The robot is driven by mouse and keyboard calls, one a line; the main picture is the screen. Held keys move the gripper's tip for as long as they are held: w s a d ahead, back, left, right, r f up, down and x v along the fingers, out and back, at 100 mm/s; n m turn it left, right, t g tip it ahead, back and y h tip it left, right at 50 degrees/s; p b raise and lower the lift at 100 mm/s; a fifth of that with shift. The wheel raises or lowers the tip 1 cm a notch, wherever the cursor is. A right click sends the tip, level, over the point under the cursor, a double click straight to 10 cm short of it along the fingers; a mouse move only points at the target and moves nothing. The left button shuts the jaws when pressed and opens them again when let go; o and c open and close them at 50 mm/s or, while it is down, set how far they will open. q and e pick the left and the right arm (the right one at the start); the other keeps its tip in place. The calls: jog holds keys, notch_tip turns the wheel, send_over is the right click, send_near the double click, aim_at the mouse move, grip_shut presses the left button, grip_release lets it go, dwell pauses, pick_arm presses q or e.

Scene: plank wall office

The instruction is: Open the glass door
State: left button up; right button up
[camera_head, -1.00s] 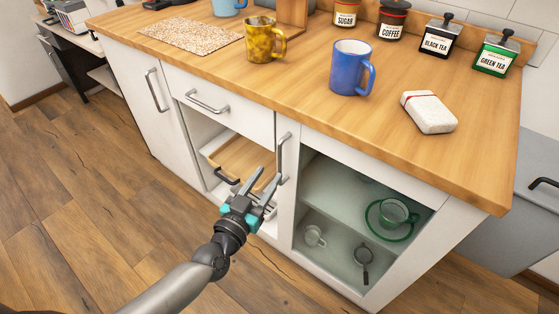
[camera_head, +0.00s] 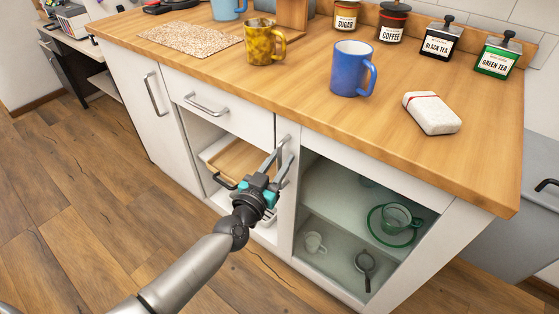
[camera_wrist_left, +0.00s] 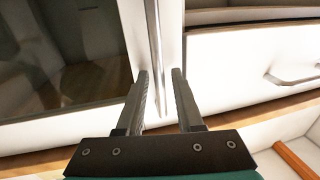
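The glass door (camera_head: 340,186) is on the right part of the white cabinet, a pane in a pale frame, and it looks closed. Its upright metal handle (camera_head: 284,150) is on its left side. My left gripper (camera_head: 283,153) is at this handle in the head view, its fingers overlapping it. In the left wrist view the fingers (camera_wrist_left: 160,72) are apart, and the handle bar (camera_wrist_left: 155,40) runs down between them, without clear contact on either side. The glass pane (camera_wrist_left: 60,55) is to the left there. My right gripper is not in view.
Behind the glass are a green cup and saucer (camera_head: 396,221), a white cup (camera_head: 314,242) and a strainer (camera_head: 365,262). A wooden tray (camera_head: 238,162) sits in the open compartment left of the handle. The countertop (camera_head: 300,100) overhangs above. The wooden floor (camera_head: 90,210) in front is clear.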

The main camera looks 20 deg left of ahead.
pick_arm(q)
grip_shut()
dwell(1.1)
